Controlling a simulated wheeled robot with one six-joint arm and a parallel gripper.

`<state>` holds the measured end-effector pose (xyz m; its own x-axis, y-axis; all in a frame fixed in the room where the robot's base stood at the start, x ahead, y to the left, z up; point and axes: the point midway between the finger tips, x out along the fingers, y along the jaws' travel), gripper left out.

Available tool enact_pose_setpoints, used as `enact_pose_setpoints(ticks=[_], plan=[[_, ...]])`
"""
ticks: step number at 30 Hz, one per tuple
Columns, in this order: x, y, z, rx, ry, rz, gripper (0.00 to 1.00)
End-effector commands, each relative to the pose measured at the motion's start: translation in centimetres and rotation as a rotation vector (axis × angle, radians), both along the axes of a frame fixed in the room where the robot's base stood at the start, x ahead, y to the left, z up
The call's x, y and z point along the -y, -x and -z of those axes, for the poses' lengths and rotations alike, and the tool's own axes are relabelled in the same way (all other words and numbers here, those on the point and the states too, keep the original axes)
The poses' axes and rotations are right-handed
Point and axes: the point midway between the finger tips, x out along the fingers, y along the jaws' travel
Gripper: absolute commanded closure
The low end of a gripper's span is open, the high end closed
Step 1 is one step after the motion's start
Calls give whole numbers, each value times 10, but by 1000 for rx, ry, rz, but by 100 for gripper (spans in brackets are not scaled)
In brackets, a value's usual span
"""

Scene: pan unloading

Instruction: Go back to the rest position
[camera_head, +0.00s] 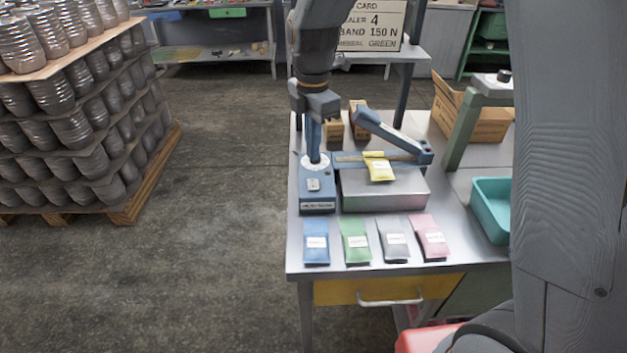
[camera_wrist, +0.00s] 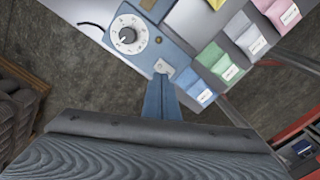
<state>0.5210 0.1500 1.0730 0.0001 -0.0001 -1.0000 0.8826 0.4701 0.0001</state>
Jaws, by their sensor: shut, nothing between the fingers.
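My gripper (camera_head: 314,160) points down over the left end of a blue-grey sealer, at the dial and front part of its control box (camera_head: 317,200). In the wrist view its blue fingers (camera_wrist: 162,78) are together with nothing between them, their tips near a small pale button or label (camera_wrist: 163,67). I cannot tell whether they touch the box. A white dial (camera_wrist: 129,35) with a dark knob is beside them. The sealer's arm (camera_head: 392,136) is raised on the right. A yellow packet (camera_head: 380,170) lies on the sealer's metal block (camera_head: 383,192).
Blue (camera_head: 316,242), green (camera_head: 356,241), grey (camera_head: 393,239) and pink (camera_head: 430,237) packets line the front of the table (camera_head: 340,265). A teal bin (camera_head: 492,208) and a cardboard box (camera_head: 490,122) are at right. A stacked pallet (camera_head: 150,185) stands left; the floor between is clear.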

Motion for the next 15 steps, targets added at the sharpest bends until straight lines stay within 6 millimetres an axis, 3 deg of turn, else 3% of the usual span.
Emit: enact_pose_setpoints(ticks=[11,15], plan=[[1,0,1,0,0,5,100],[12,6,5,7,-2,118,100]])
